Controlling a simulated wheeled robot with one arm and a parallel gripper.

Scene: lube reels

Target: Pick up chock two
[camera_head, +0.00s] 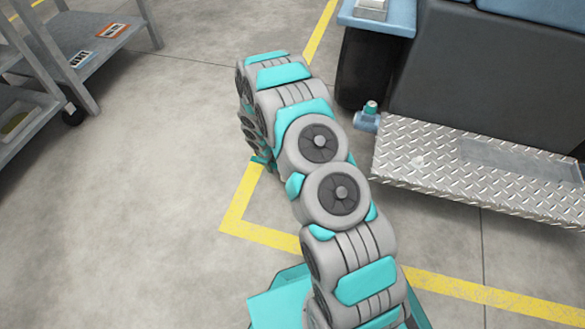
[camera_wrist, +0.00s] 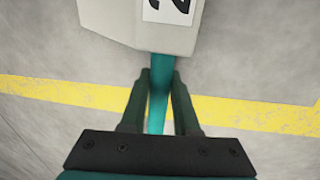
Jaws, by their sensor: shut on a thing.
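Chock two is a pale grey block (camera_wrist: 110,18) with a white label (camera_wrist: 168,8) bearing a black 2, at the top of the wrist view. A teal handle (camera_wrist: 157,115) runs from the block down between my fingers. My gripper (camera_wrist: 160,78) is shut on this handle, one dark green finger on each side. The block's top end is cut off by the picture edge. In the head view my arm covers the middle, and I cannot make out the chock there. I cannot tell whether the block touches the floor.
A grey shelf cart (camera_head: 120,38) stands at upper left. The left floor is clear.

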